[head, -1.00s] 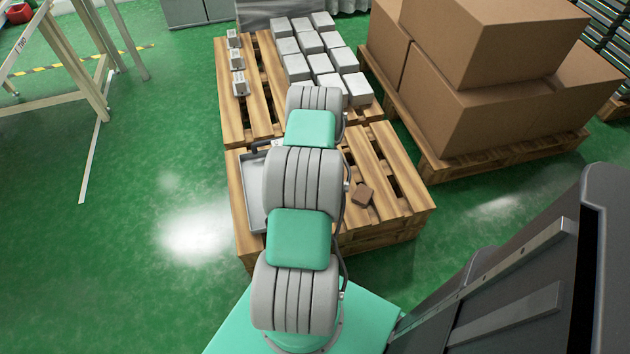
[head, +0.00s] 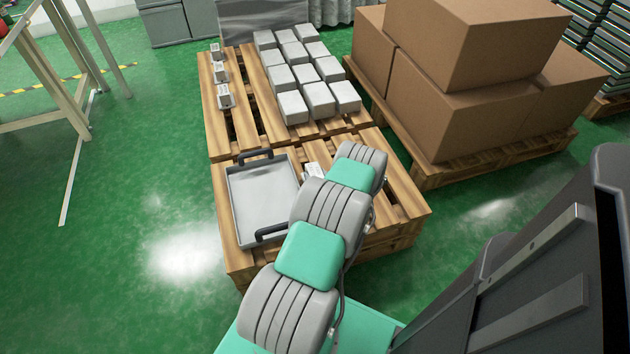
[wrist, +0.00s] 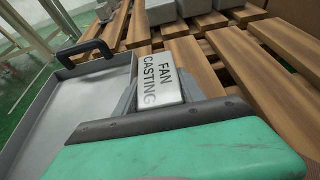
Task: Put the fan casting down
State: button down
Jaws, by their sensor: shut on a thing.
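The fan casting (wrist: 161,78) is a pale grey block with "FAN CASTING" in dark letters on its face. My gripper (wrist: 158,102) is shut on it in the wrist view. In the head view a small pale part of the casting (head: 313,170) shows beside my arm, over the near pallet and right of the grey tray (head: 234,212). My arm hides the gripper there. The tray has dark handles and looks empty; it also shows at the left of the wrist view (wrist: 50,112). I cannot tell whether the casting touches the pallet slats.
The near wooden pallet (head: 405,192) has bare slats on the right. Several grey blocks (head: 320,97) stand in rows on the far pallet (head: 212,120), with three small labelled castings (head: 225,95) at its left. Big cardboard boxes (head: 450,110) stand on a pallet at right.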

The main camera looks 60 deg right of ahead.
jog(key=shift+w+f, duration=0.1)
jog(key=shift+f, duration=0.55)
jog(key=shift+f, duration=0.15)
jog(key=c, duration=0.7)
grip_release()
jog(key=shift+a, duration=0.1)
